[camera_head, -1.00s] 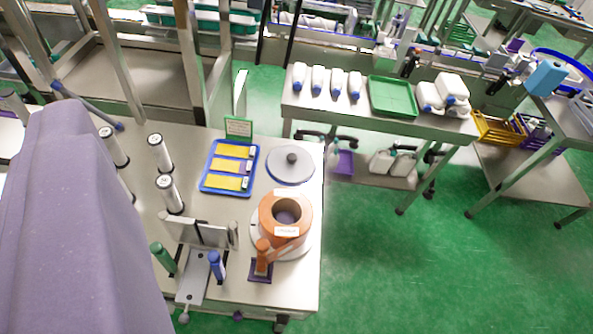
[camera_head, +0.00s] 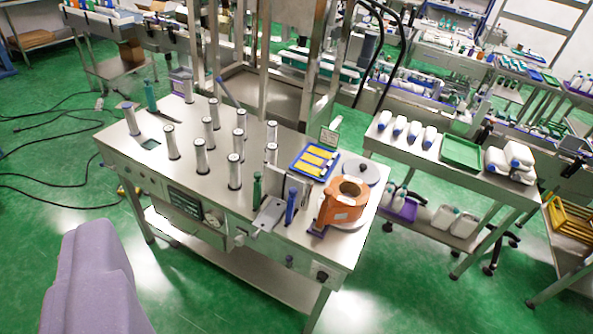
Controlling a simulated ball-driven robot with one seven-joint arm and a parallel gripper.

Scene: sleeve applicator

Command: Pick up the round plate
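My gripper is not in view; only a purple-grey link of my own arm shows at the lower left, well away from the plate.
Several upright metal posts (camera_head: 235,171) stand across the machine table (camera_head: 150,160). A blue-handled post and a green one stand near the orange part. A side table to the right holds white bottles and a green tray (camera_head: 462,153). Green floor is clear in front.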

